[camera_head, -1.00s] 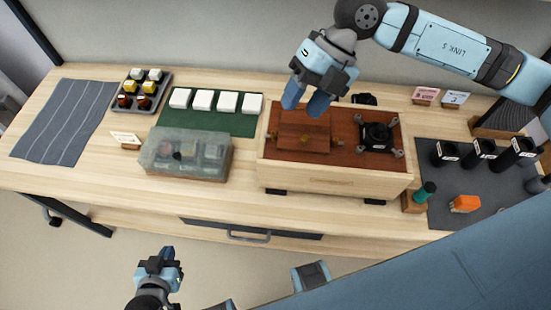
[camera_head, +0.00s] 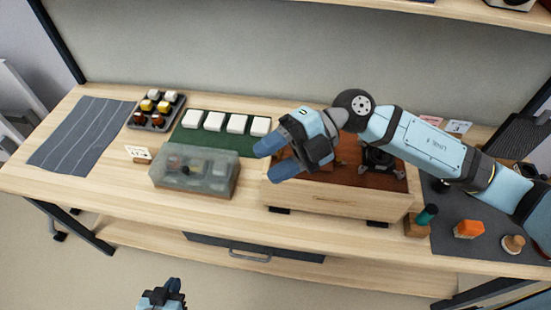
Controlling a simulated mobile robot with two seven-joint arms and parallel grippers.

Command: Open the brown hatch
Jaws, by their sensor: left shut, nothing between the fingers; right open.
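The brown hatch (camera_head: 321,163) is on the reddish-brown top of the light wooden box (camera_head: 335,197). Only a small part of it shows behind my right gripper, so I cannot tell how its lid stands. My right gripper (camera_head: 270,158) is open, with its blue fingers pointing left above the box's left end. I cannot tell whether it touches the box. My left gripper (camera_head: 166,295) is shut and empty, low at the bottom edge of the view, in front of the table and far from the hatch.
A black device (camera_head: 378,160) is mounted on the box's right part. A translucent case (camera_head: 195,175) stands left of the box. Behind it are white blocks on a green mat (camera_head: 188,137) and a tray (camera_head: 157,121). An orange item (camera_head: 468,229) lies at right. A shelf crosses the top.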

